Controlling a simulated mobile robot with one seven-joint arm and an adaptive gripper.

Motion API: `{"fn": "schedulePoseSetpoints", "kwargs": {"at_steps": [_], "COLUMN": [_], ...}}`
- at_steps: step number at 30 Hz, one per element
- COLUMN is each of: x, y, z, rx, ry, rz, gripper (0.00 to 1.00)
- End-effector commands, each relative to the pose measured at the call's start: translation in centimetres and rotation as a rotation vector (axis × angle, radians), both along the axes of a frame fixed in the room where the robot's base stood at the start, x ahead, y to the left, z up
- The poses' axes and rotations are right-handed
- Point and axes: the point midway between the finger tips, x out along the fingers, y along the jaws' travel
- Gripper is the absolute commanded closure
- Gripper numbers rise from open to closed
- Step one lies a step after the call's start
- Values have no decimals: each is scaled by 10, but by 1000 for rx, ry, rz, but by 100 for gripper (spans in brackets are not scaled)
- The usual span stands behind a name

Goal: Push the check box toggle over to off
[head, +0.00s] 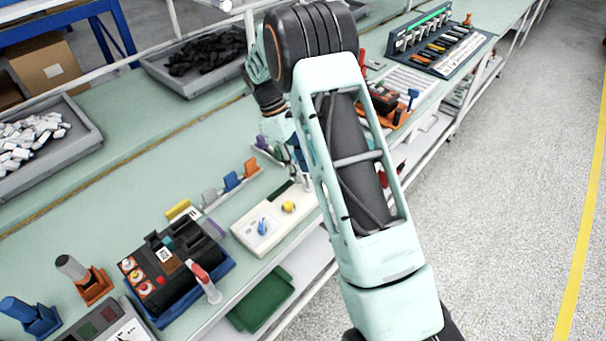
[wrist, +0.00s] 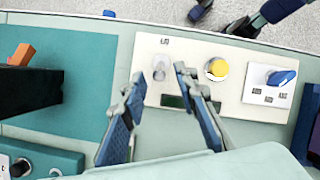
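The cream check box (head: 245,237) lies on the green bench; it also shows in the wrist view (wrist: 248,108). At one end, a blue toggle (head: 262,226) sits on a white plate with small dark labels I cannot read. In the wrist view the toggle (wrist: 281,77) is at the right. A yellow round button (wrist: 217,69) is mid-box, and a small grey lever (wrist: 160,71) is at the left end. My gripper (wrist: 160,80) is open and empty, its blue-padded fingers apart over the left end, away from the blue toggle. In the head view my arm partly hides it.
A black unit in a blue tray (head: 165,275) stands left of the box, with a red-tipped upright tool (head: 205,282) beside it. Colored clips (head: 231,181) stand behind the box. Grey bins (head: 45,150) line the back. The bench edge runs along the box's front.

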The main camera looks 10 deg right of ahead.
Motion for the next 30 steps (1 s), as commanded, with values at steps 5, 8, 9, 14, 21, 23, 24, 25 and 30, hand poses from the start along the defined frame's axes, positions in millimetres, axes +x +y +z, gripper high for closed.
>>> {"fn": "schedulePoseSetpoints", "kwargs": {"at_steps": [5, 8, 9, 14, 21, 23, 24, 25, 30], "x": [-6, -7, -7, -7, -7, -7, -7, -7, -7], "y": [-6, -7, -8, -8, -8, -8, -8, -8, -8], "z": [-19, -23, -24, -25, -25, -25, -25, -25, -25], "rx": [0, 0, 0, 0, 0, 0, 0, 0, 1], "ry": [1, -1, -1, -2, -2, -2, -2, -2, -2], "rz": [0, 0, 0, -1, -1, -1, -1, -1, -1], "gripper": [72, 72, 72, 72, 90, 96, 100, 100, 100]}}
